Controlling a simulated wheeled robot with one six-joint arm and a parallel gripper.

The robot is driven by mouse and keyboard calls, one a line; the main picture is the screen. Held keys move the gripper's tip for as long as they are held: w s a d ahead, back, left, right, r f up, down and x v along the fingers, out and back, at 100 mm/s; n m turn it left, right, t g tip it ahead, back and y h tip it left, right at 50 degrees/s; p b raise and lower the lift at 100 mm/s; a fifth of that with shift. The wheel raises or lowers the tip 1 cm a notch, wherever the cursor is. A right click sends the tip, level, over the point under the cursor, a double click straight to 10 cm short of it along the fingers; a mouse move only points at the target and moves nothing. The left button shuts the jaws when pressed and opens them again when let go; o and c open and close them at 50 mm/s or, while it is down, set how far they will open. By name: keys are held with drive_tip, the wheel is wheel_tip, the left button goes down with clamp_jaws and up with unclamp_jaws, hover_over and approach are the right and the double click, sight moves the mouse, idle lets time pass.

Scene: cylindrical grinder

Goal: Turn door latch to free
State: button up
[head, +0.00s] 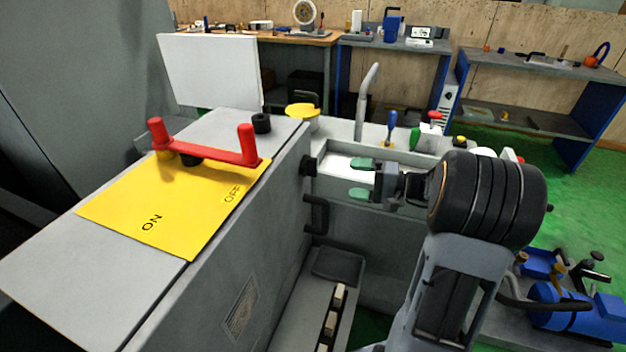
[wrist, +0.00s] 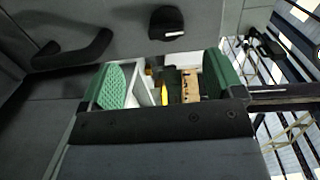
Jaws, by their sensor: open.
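A small black knob (head: 308,165), which looks like the door latch, sits on the side face of the grey cabinet. It also shows near the top of the wrist view (wrist: 167,22).
A yellow ON/OFF plate (head: 155,210) with a red handle (head: 205,148) lies on the cabinet top (head: 60,255). A bent grey pipe (head: 366,100) stands behind my gripper. Blue equipment (head: 580,310) is at lower right. Green floor (head: 540,140) is clear farther right.

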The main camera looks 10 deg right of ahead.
sight(317, 168)
drive_tip(key=shift+t, duration=0.6)
drive_tip(key=x, duration=0.4)
drive_tip(key=w+x, duration=0.1)
drive_tip(key=x, duration=0.3)
drive_tip(key=d+x, duration=0.1)
drive_tip(key=x, duration=0.3)
drive_tip(key=shift+w+a+f, duration=0.15)
drive_tip(key=shift+w+a, duration=0.2)
drive_tip(key=c, duration=0.9)
drive_tip(key=shift+m, duration=0.3)
